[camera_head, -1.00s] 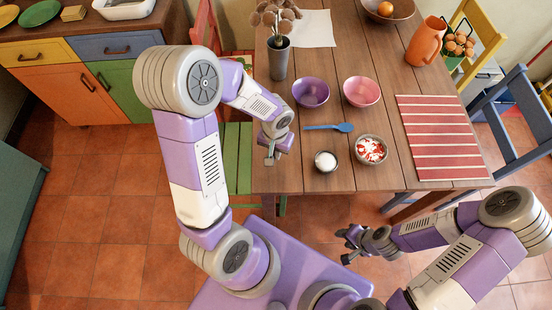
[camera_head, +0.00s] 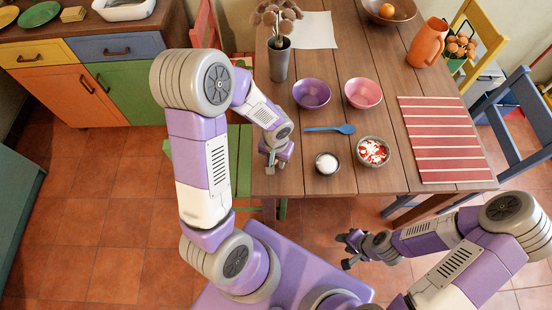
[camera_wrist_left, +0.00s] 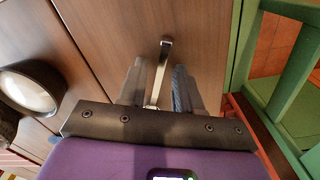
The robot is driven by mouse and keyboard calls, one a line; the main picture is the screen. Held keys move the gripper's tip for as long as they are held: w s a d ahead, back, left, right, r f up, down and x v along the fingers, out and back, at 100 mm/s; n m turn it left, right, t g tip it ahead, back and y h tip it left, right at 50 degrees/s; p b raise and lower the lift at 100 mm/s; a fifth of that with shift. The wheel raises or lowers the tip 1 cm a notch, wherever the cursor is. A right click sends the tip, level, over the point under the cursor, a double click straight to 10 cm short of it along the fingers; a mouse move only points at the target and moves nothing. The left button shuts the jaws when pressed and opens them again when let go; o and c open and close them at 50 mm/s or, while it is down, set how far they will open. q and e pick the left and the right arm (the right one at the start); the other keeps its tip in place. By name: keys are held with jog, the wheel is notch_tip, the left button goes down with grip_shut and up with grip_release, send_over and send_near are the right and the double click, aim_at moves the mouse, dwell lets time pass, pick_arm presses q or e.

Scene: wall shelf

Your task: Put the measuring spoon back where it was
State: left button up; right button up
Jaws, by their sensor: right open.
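The measuring spoon (camera_wrist_left: 165,53) shows in the left wrist view as a thin metallic handle between the two fingers, its far end over the brown wooden table (camera_wrist_left: 200,30). My left gripper (camera_head: 272,166) is shut on it, low at the table's left front part, left of the bowl of white contents. In the left wrist view, my left gripper (camera_wrist_left: 158,88) hides the lower part of the spoon. My right gripper (camera_head: 345,250) is open and empty in front of the table's front edge.
A small bowl of white contents (camera_head: 327,163), a bowl with red and white pieces (camera_head: 373,152), a blue spoon (camera_head: 330,129), a purple bowl (camera_head: 311,94) and a pink bowl (camera_head: 363,93) stand to the right. A grey vase (camera_head: 279,62) stands behind. A green chair (camera_wrist_left: 300,90) is beside the table.

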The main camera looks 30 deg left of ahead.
aim_at(276, 163)
pick_arm(q)
jog(key=shift+r, duration=0.1)
pick_arm(e)
jog(key=shift+r, duration=0.1)
pick_arm(q)
jog(key=shift+r+p, duration=0.25)
jog(key=shift+p, duration=0.1)
notch_tip(276, 163, up, 12)
jog(key=p, duration=0.3)
jog(key=shift+f+p, duration=0.15)
jog(key=shift+p, duration=0.2)
pick_arm(e)
notch_tip(276, 163, up, 4)
jog(key=shift+r, duration=0.1)
